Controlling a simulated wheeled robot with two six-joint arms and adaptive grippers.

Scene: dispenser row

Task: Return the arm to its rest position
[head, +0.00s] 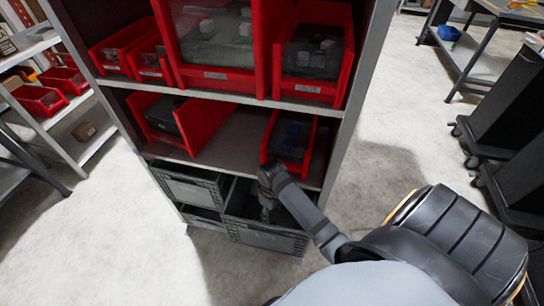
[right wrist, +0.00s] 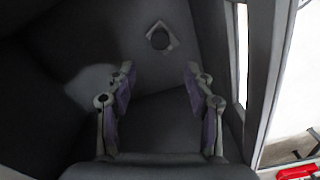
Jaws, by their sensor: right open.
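My right arm reaches down from the lower right in the head view to the bottom level of the shelf rack. My right gripper (head: 266,213) points down into a dark grey crate (head: 268,238), and its fingertips are partly lost against the dark inside. In the right wrist view my right gripper (right wrist: 158,82) has its two purple-padded fingers wide apart with nothing between them. A small light-edged part with a dark round centre (right wrist: 160,38) lies on the dark surface beyond the fingertips, apart from them. My left gripper is not in view.
A second grey crate (head: 188,190) stands to the left on the bottom level. Red bins fill the shelves above; one red bin (head: 289,140) with blue parts sits just above my right wrist. The rack's right upright (head: 352,100) stands close to my arm.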

